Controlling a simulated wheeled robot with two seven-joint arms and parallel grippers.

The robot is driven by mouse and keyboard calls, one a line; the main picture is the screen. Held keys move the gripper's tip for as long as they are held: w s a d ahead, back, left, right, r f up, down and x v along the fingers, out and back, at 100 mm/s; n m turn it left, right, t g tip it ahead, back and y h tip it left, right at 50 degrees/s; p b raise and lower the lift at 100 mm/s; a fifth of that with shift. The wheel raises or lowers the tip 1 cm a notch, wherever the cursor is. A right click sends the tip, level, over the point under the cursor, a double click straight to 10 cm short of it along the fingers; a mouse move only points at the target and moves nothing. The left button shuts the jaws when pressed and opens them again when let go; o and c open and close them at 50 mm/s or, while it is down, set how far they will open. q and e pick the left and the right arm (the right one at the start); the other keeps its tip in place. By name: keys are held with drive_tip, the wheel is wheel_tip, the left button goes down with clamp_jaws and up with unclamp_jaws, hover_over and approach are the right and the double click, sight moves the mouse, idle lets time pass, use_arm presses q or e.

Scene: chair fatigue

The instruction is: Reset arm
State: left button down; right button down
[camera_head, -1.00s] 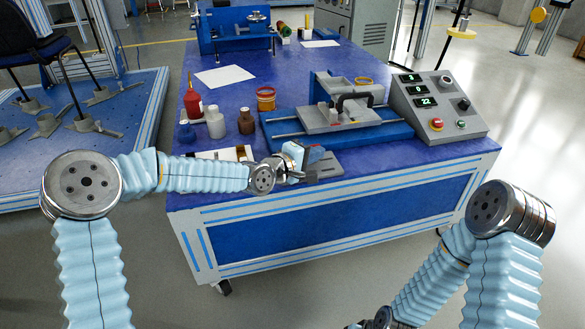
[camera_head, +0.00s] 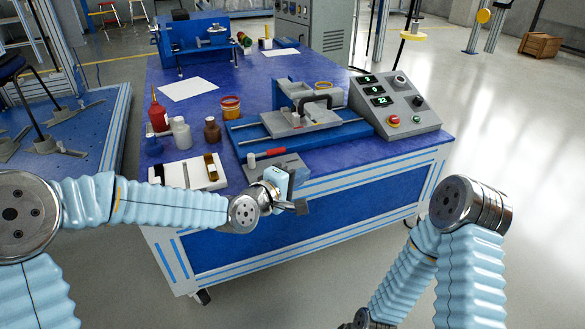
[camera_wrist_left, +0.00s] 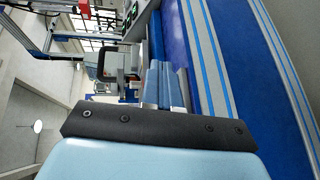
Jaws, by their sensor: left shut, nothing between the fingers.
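My left arm comes in from the left in the head view. Its gripper (camera_head: 299,207) is in front of the workbench's near edge, above the blue front panel. The gripper is shut and empty. In the left wrist view the closed fingers (camera_wrist_left: 163,88) lie together, pointing toward the bench. My right arm stands bent at the lower right of the head view. Its gripper is not visible there.
The blue workbench (camera_head: 230,164) carries a clamp fixture (camera_head: 303,112), a control box (camera_head: 395,104) with lit displays, a white tray (camera_head: 196,172), several bottles and a red-handled tool (camera_head: 266,154). Open floor (camera_head: 510,190) lies right of the bench.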

use_arm(q)
drive_tip(key=shift+s+d+r, duration=0.1)
drive_tip(key=shift+s+d, duration=0.05)
drive_tip(key=shift+s, duration=0.35)
drive_tip(key=s+a+f+m+g+y, duration=0.1)
drive_tip(key=s+a+f+g, duration=0.15)
drive_tip(key=f, duration=0.65)
drive_tip(key=s+a+f+m+g+y, duration=0.1)
drive_tip(key=s+a+f+m+y, duration=0.2)
drive_tip(key=f, duration=0.6)
drive_tip(key=s+a+f+g, duration=0.2)
drive_tip(key=s+a+f, duration=0.15)
drive_tip(key=f, duration=0.45)
drive_tip(key=s+a+f+m+g+y, duration=0.1)
drive_tip(key=s+a+f+m+g, duration=0.2)
drive_tip(key=s+f, duration=0.4)
drive_tip(key=s+a+f+g+y, duration=0.2)
drive_tip(key=s+a+f, duration=0.35)
drive_tip(key=s, duration=0.25)
wheel_tip(320, 180, up, 13)
drive_tip(key=s+p, duration=0.1)
drive_tip(key=p, duration=1.2)
drive_tip(key=shift+s+m+h, duration=0.25)
drive_tip(key=shift+m+h, duration=0.05)
drive_tip(key=shift+m, duration=0.1)
drive_tip(key=shift+f+g, duration=0.15)
drive_tip(key=shift+g, duration=0.1)
